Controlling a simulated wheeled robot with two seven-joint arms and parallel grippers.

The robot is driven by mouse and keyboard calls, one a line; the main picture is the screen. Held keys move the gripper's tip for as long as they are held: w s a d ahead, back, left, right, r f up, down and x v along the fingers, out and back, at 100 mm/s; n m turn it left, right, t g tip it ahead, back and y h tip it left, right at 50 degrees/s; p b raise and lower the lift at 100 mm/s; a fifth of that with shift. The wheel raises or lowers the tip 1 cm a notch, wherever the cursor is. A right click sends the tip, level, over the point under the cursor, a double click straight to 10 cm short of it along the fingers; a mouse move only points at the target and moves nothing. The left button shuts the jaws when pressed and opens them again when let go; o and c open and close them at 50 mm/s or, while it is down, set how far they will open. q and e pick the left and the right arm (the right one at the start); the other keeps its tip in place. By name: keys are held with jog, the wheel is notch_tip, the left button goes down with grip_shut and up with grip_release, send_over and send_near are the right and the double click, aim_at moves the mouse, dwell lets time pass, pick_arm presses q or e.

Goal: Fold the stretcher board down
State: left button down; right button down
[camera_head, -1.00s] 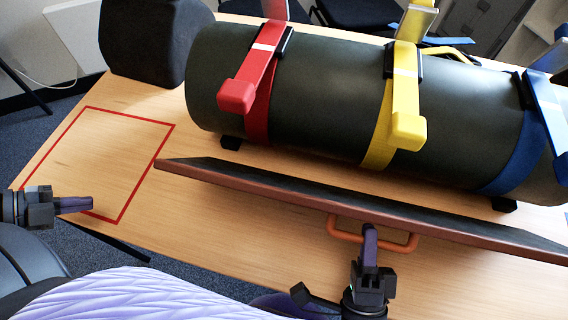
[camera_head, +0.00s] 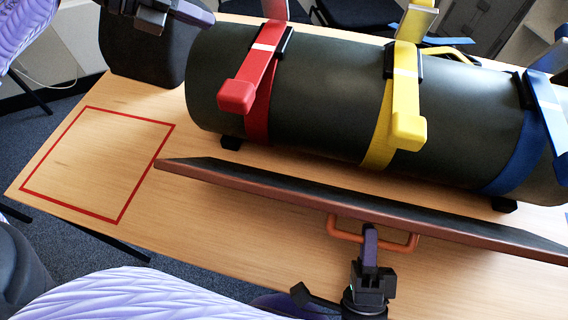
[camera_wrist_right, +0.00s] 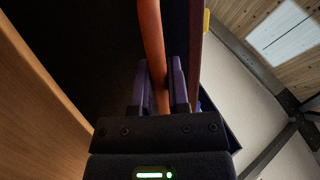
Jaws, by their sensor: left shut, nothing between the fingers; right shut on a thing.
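The stretcher board (camera_head: 330,200) is a long dark panel with a reddish-brown edge. It stands tilted up along the front of the dark green cylinder (camera_head: 325,95). An orange handle (camera_head: 345,237) sticks out from its near side. My right gripper (camera_head: 369,232) is shut on this handle; in the right wrist view the orange bar (camera_wrist_right: 153,50) runs between the two fingers (camera_wrist_right: 160,90). My left gripper (camera_head: 195,14) is at the top left, over the dark block behind the table corner, shut and empty, away from the board.
Red (camera_head: 236,96), yellow (camera_head: 409,132) and blue (camera_head: 545,100) straps with levers cross the cylinder. A red square outline (camera_head: 75,197) marks a bare area on the wooden table (camera_head: 230,230). A dark block (camera_head: 140,55) stands at the back left. The table front is clear.

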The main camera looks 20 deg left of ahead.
pick_arm(q)
notch_tip(320, 180, up, 11)
jog(key=w+d+m+t+y, duration=0.1)
jog(key=w+m+t+y, duration=0.1)
jog(key=w+t, duration=0.1)
jog(key=m+g+y, duration=0.8)
jog(key=m+g, duration=0.6)
jog(key=m, duration=0.1)
send_near(281, 189)
jog(key=x, duration=0.6)
jog(key=shift+w+f, duration=0.1)
jog(key=shift+f, duration=0.35)
jog(key=shift+s+f, duration=0.15)
jog(key=shift+s, duration=0.1)
